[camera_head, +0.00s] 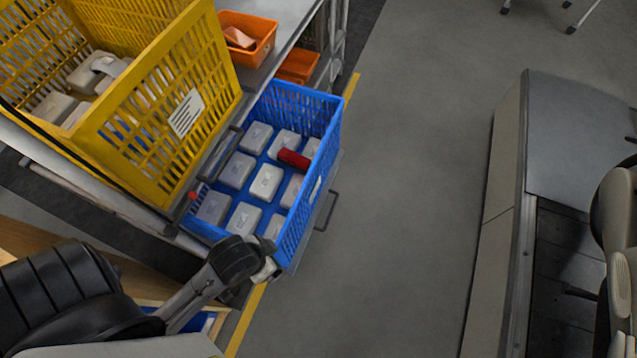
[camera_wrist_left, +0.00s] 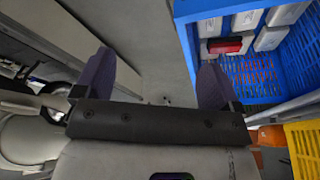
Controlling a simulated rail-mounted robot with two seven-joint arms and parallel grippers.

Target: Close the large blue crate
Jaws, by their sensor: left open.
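The large blue crate (camera_head: 290,240) is open at the top and sticks out to the right from below the bench level. It holds several pale boxes and one red item (camera_head: 293,158). A metal handle (camera_head: 325,211) shows low beside its right side. My left gripper (camera_head: 264,270) is at the crate's near corner; the head view does not show whether they touch. In the left wrist view the two fingers (camera_wrist_left: 155,82) are spread with nothing between them, and the blue crate (camera_wrist_left: 186,12) is at upper right, apart from them. My right gripper is not seen.
A yellow crate (camera_head: 150,120) with pale items stands left of the blue crate. Orange bins (camera_head: 262,32) are behind. Grey floor (camera_head: 400,200) is clear to the right, up to the conveyor (camera_head: 500,190). A yellow line (camera_head: 240,325) runs along the floor below the bench.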

